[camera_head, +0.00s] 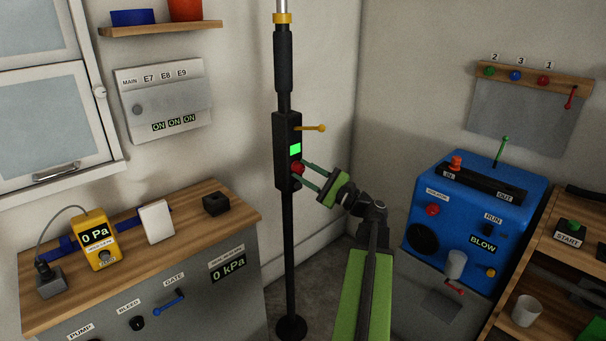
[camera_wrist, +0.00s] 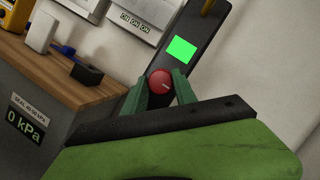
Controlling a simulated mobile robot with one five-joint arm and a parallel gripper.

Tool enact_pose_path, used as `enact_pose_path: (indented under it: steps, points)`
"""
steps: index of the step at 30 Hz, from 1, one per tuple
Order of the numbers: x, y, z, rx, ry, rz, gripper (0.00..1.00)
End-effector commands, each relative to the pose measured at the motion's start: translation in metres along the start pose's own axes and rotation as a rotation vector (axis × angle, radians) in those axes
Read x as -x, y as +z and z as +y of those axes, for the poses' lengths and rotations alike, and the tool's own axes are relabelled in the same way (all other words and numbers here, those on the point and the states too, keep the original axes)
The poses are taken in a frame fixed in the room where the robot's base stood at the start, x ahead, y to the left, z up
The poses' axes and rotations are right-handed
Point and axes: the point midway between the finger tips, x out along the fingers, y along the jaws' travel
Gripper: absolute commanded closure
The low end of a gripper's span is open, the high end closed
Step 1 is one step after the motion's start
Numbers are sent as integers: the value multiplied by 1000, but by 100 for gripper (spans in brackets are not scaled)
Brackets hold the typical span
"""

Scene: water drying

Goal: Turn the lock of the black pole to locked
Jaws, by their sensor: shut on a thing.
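The black pole (camera_head: 289,235) stands upright on a round base in the middle of the head view. Its black box (camera_head: 283,128) carries a green lit screen (camera_head: 295,149), a yellow lever (camera_head: 312,128) pointing right, and a red round knob (camera_head: 297,168) below the screen. In the wrist view the red knob (camera_wrist: 160,82) has a short pale mark on its face. My gripper (camera_head: 305,174) is at the knob, with its green fingers on either side, shut on it. The screen also shows in the wrist view (camera_wrist: 180,49); no writing is readable on it.
A wooden-topped cabinet (camera_head: 222,235) with a yellow gauge (camera_head: 97,240) stands left of the pole. A blue machine (camera_head: 425,205) stands at the right, beside a wooden shelf unit (camera_head: 565,235). A wall panel (camera_head: 150,95) hangs behind on the left.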

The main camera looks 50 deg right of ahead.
Motion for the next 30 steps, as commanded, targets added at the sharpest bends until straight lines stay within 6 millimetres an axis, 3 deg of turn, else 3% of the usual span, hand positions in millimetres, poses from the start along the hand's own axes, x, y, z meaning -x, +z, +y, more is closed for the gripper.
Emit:
enact_pose_path:
  steps: [6, 7, 11, 22, 26, 30]
  points:
    - [0, -1, 0, 1, 0, 2, 100]
    - [0, -1, 0, 1, 0, 2, 63]
    - [0, -1, 0, 1, 0, 2, 46]
    - [6, -1, 1, 1, 0, 1, 45]
    - [29, -2, 2, 1, -1, 3, 45]
    - [69, -3, 3, 3, -2, 4, 45]
